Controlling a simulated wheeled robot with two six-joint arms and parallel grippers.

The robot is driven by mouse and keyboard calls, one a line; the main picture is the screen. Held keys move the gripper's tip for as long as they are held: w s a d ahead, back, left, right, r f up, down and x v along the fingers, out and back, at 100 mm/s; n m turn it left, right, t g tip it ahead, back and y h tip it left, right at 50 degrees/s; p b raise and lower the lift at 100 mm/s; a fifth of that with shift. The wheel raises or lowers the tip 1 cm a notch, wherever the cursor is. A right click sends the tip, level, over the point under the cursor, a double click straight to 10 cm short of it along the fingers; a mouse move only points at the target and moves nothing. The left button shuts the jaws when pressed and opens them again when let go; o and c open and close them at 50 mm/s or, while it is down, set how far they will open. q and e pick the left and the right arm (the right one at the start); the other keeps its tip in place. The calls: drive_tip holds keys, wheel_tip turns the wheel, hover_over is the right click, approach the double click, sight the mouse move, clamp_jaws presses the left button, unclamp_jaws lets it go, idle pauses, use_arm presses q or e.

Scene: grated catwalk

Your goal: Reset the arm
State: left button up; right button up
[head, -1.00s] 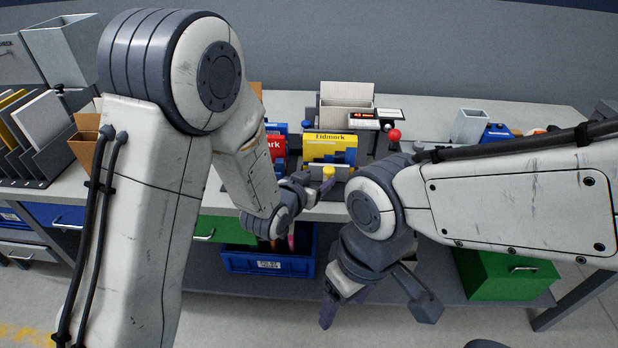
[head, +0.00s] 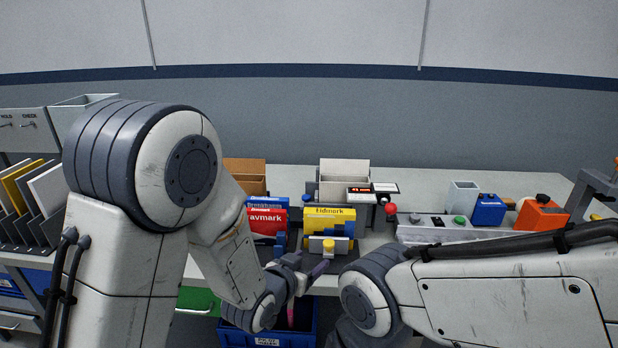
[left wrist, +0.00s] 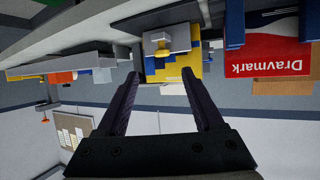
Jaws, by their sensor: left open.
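My left arm comes in from the left in the head view, and its gripper (head: 304,271) is at the front edge of the workbench (head: 420,178). In the left wrist view the two dark fingers of this gripper (left wrist: 162,88) are apart with nothing between them. Beyond them, upside down, are the yellow Eidmark box (left wrist: 192,70) and the red Dravmark box (left wrist: 267,55). My right arm crosses the lower right of the head view. Its gripper is below the picture.
The yellow box (head: 330,218) and red box (head: 266,220) stand on the bench behind my left gripper. A blue bin (head: 240,338) sits below the bench edge. A red knob (head: 391,208), a blue box (head: 488,210) and an orange box (head: 541,213) are farther right.

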use_arm(q)
drive_tip(key=s+a+r+g+y, duration=0.1)
drive_tip(key=s+g, duration=0.3)
drive_tip(key=s, duration=0.5)
drive_tip(key=s+a+r+m+g+y, duration=0.1)
drive_tip(key=s+g, duration=0.3)
drive_tip(key=s, duration=0.6)
drive_tip(key=s+a+r+g+y+p, duration=0.1)
drive_tip(key=s+a+r+g+y, duration=0.1)
drive_tip(key=s, duration=0.8)
drive_tip(key=shift+s+a+r+m+g+y, duration=0.2)
drive_tip(key=shift+a+m+g+y, duration=0.25)
drive_tip(key=shift+g, duration=0.45)
